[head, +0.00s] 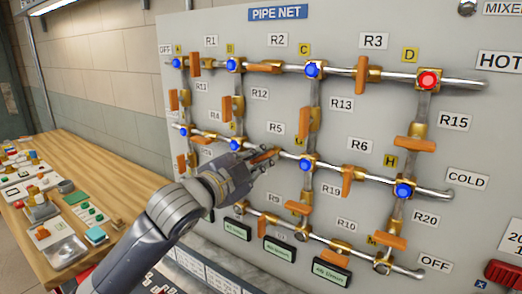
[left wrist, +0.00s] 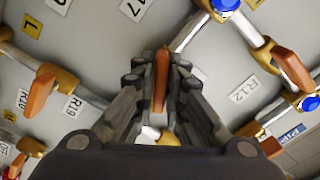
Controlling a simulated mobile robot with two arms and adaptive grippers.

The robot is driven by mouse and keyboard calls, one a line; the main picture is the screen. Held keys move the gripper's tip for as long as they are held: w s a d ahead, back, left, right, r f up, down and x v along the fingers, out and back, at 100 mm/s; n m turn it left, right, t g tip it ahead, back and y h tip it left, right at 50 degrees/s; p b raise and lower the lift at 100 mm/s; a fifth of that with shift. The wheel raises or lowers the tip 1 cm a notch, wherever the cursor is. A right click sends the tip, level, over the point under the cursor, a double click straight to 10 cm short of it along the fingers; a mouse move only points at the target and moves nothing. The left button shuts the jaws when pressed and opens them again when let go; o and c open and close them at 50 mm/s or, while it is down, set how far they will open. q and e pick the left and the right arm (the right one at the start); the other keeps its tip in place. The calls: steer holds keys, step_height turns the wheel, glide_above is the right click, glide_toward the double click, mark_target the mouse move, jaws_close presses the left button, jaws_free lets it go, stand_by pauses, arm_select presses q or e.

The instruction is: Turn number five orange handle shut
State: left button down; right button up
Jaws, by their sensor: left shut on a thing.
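The orange handle under the R5 label (head: 276,128) is the number five handle (head: 265,155). It sits on a pipe of the wall panel. My left gripper (head: 262,163) is shut on this handle, with its fingers on both sides. In the left wrist view the handle (left wrist: 161,80) stands upright in the picture between the dark fingers (left wrist: 161,85). In the head view it slants up to the right, while its pipe slopes down to the right. The fingers hide much of the valve body. My right gripper is not in view.
Other orange handles surround it, such as the R2 handle (head: 265,67) and the R6 handle (head: 347,180). A blue knob (head: 305,165) is close on the right. Small display boxes (head: 280,250) are below. A wooden bench (head: 95,180) with boards stands at left.

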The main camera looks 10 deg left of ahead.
arm_select(q)
steer(key=n+p, duration=0.4)
steer(key=n, duration=0.2)
steer(key=shift+r+n, duration=0.1)
steer(key=shift+n, duration=0.2)
steer(key=shift+n+p, duration=1.75)
steer(key=shift+n, duration=0.45)
steer(key=c, duration=1.7)
jaws_free()
steer(key=shift+s, duration=0.15)
steer(key=v, duration=1.1)
steer(key=shift+s+a, duration=0.15)
steer(key=shift+s, duration=0.15)
